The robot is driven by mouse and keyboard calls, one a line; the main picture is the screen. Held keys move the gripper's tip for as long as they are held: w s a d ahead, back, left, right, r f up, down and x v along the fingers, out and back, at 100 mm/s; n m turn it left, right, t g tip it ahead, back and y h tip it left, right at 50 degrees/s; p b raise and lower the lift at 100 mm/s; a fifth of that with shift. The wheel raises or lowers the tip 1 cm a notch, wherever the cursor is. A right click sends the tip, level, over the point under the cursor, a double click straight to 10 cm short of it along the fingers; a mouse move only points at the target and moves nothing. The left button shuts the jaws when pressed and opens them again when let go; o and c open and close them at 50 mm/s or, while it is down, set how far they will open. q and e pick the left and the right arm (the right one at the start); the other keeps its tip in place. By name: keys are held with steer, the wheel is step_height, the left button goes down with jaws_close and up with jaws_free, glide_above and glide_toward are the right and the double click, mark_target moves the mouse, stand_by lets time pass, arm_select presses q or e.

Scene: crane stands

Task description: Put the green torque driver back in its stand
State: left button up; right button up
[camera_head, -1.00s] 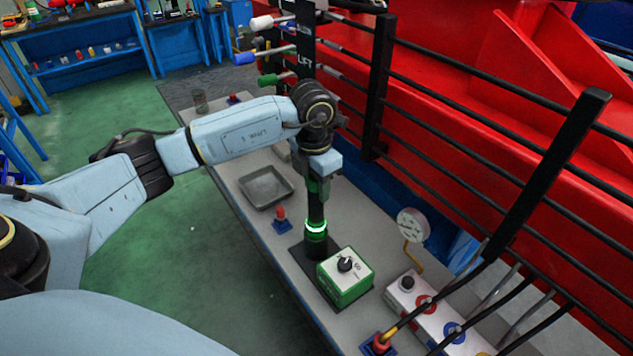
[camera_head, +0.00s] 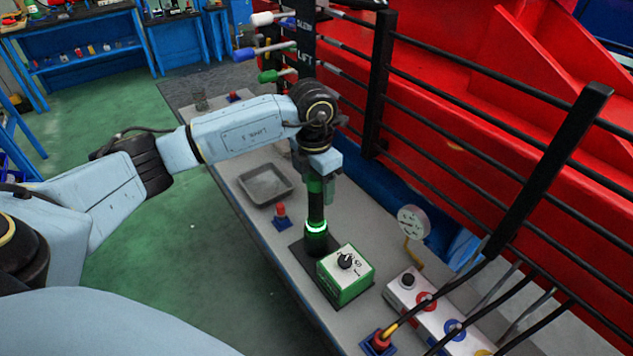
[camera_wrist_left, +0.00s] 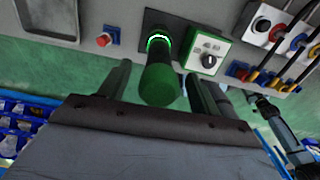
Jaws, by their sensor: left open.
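The green torque driver (camera_head: 316,211) stands upright, black in the middle, with a lit green ring near its foot. Its foot is at the black stand (camera_head: 299,252) beside the green box; how deep it sits is hidden. In the left wrist view its green end (camera_wrist_left: 160,85) points toward the camera. My left gripper (camera_head: 318,182) is above the stand at the driver's upper end. In the left wrist view its fingers (camera_wrist_left: 158,82) are apart, one on each side of the driver, with visible gaps.
The green box with a white dial face (camera_head: 346,275) stands close to the driver's foot. A grey tray (camera_head: 291,188), a red-topped plug in a blue base (camera_head: 281,215) and a gauge (camera_head: 413,222) are nearby. Black rails (camera_head: 470,165) run along the right.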

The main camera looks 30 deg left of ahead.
arm_select(q)
steer(key=shift+s+r+p, duration=0.1)
steer(key=shift+r+p, duration=1.5)
steer(key=shift+r, duration=0.85)
